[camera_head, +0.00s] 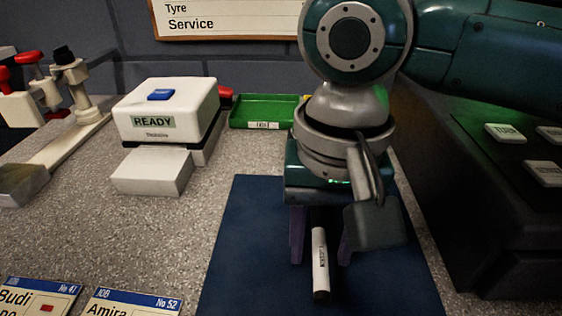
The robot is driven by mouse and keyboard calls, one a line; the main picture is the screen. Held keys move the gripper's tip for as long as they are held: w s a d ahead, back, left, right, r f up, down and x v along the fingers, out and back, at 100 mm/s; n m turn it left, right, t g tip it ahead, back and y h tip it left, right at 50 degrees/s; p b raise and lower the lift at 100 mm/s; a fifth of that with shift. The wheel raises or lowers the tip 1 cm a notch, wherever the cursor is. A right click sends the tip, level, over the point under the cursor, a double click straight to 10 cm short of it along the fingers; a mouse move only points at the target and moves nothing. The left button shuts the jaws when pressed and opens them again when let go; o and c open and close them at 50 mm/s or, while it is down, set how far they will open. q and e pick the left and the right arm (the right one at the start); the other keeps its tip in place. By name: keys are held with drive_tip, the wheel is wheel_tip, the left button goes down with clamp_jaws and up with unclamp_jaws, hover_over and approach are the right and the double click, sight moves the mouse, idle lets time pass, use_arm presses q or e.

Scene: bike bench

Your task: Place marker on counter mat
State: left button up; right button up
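A white marker (320,262) with a dark end and small printed lettering shows over the dark blue counter mat (235,265). It seems to lie on the mat, its dark end toward the front; its far end is hidden under my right gripper. My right gripper (321,258) points down over the mat. Its two purple fingers are spread, one on each side of the marker, with a visible gap on both sides. A grey part of the gripper partly hides the right finger. My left gripper is not in view.
A white READY box (163,112) with a blue button stands left of the mat. Job cards (127,303) lie at front left. A dark unit with labelled keys (505,134) is at right. A clamp-like stand (66,125) is far left.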

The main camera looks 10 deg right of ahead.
sight(321, 254)
drive_tip(key=shift+r, duration=0.15)
wheel_tip(321, 254, up, 12)
drive_tip(key=p, duration=0.2)
drive_tip(key=s+a+f+n+y, duration=0.1)
drive_tip(key=s+f, duration=0.1)
drive_tip(key=s+a+f+n+t+y, duration=0.1)
drive_tip(key=a+f, duration=0.1)
drive_tip(key=s+a+f+n+y, duration=0.1)
drive_tip(key=s+a+f, duration=0.1)
drive_tip(key=shift+s+f+n+y, duration=0.2)
drive_tip(key=shift+s+n+y, duration=0.1)
drive_tip(key=shift+n+y, duration=0.1)
drive_tip(key=s+d+f, duration=0.1)
drive_tip(key=d, duration=0.1)
drive_tip(key=s+d+f+t, duration=0.1)
drive_tip(key=s+d, duration=0.1)
drive_tip(key=s+d+f+t+h, duration=0.1)
drive_tip(key=d, duration=0.1)
drive_tip(key=shift+s+f+n, duration=0.2)
drive_tip(key=shift+s+n, duration=0.05)
drive_tip(key=shift+n, duration=0.05)
drive_tip(key=s+d+h, duration=0.1)
drive_tip(key=d, duration=0.1)
drive_tip(key=s+d, duration=0.2)
drive_tip(key=d, duration=0.1)
drive_tip(key=s+d+f+h, duration=0.1)
drive_tip(key=d, duration=0.1)
drive_tip(key=shift+s+d+f+n+t+h, duration=0.1)
drive_tip(key=shift+s+d+n+t+h, duration=0.2)
drive_tip(key=shift+n, duration=0.1)
